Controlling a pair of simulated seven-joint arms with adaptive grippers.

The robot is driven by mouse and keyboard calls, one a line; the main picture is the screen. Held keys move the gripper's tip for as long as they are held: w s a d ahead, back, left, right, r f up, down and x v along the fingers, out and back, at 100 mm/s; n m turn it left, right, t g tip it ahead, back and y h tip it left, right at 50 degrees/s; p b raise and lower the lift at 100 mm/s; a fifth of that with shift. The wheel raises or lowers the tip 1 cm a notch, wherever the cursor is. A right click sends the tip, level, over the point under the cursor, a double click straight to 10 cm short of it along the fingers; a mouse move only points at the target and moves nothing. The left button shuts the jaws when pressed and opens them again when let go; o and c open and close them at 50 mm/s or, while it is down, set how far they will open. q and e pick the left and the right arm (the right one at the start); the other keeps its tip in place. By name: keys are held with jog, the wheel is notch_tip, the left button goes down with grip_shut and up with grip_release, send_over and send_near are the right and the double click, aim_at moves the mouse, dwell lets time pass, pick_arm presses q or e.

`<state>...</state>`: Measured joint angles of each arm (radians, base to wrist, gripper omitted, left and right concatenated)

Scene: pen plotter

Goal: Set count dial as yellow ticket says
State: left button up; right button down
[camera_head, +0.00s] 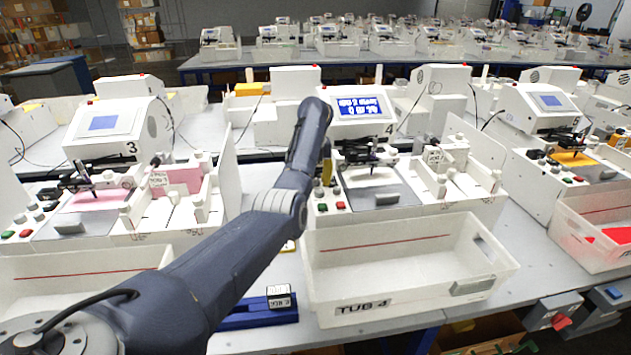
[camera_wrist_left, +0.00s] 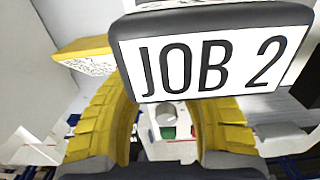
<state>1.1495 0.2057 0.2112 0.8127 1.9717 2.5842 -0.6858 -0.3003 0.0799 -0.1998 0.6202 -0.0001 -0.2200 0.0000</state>
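My left arm reaches to plotter 4 (camera_head: 367,190). The yellow left gripper (camera_head: 326,172) is mostly hidden behind its own arm in the head view, above the front-left controls. In the left wrist view its fingers (camera_wrist_left: 166,115) are apart, with a pale round dial (camera_wrist_left: 166,111) visible between them. I cannot tell whether they touch it. A dark-framed JOB 2 plate (camera_wrist_left: 212,62) covers part of the fingers there. A yellow-edged piece (camera_wrist_left: 84,58) with small, unreadable print shows beside it; I cannot tell if it is the ticket. My right gripper is out of view.
Green (camera_head: 322,208) and red (camera_head: 340,205) buttons sit close to the dial. TUB 4 (camera_head: 400,255) stands in front of the plotter. A blue holder (camera_head: 240,315) with a black-and-white block (camera_head: 279,296) lies left of it. Plotter 3 (camera_head: 105,130) stands at left.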

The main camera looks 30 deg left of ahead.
pick_arm(q)
grip_shut()
jog(key=shift+d+n, duration=0.1)
jog(key=shift+n, duration=2.2)
grip_release()
